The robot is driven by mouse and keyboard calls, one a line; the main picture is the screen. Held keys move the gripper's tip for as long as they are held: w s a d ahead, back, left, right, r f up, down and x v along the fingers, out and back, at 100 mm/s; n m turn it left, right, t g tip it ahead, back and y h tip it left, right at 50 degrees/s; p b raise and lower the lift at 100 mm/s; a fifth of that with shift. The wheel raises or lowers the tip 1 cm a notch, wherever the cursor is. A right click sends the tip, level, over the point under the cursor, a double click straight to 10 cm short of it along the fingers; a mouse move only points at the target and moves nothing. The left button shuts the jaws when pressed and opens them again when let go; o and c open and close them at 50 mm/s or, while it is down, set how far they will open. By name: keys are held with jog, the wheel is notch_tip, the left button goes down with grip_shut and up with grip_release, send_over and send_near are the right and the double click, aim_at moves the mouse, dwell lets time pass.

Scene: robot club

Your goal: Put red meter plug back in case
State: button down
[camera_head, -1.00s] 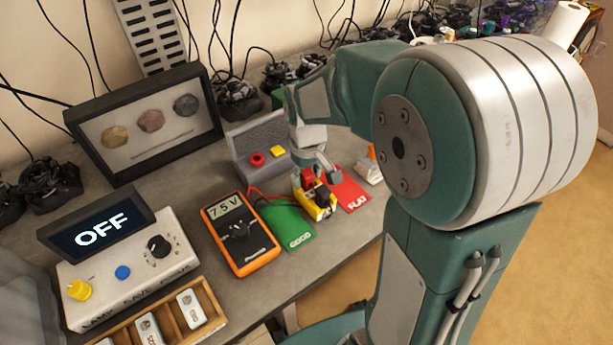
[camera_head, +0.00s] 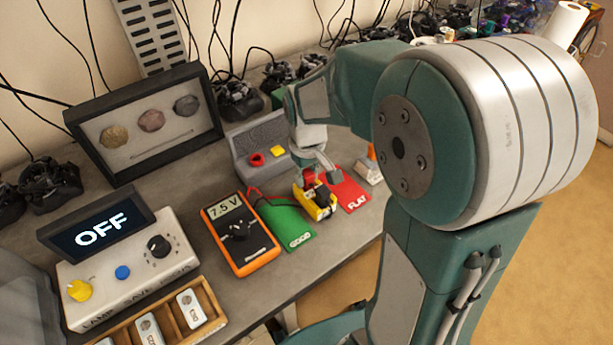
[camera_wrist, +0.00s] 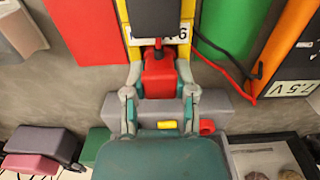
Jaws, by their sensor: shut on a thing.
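The red meter plug (camera_wrist: 160,72) is between the two fingers of my gripper (camera_wrist: 160,78) in the wrist view, its dark tip pointing toward the yellow and black battery (camera_wrist: 187,12). I cannot tell whether the tip touches the battery. In the head view my gripper (camera_head: 317,174) is low over the battery (camera_head: 320,204), and its fingers partly hide the plug. The grey case (camera_head: 242,148) stands behind and to the left, with a red ring (camera_head: 256,160) and a yellow piece (camera_head: 277,152) on its front. The case (camera_wrist: 222,112) also shows below the plug in the wrist view.
The orange meter (camera_head: 240,243) reads 7.5 V, with red and black leads beside it. A green GOOD card (camera_head: 285,220) and a red FLAT card (camera_head: 350,192) lie near the battery. A control box (camera_head: 130,265) and framed stones (camera_head: 150,125) stand left.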

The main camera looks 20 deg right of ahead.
aim_at(307, 172)
jog(key=shift+r, duration=1.2)
dwell(0.4)
jog(key=shift+r, duration=1.65)
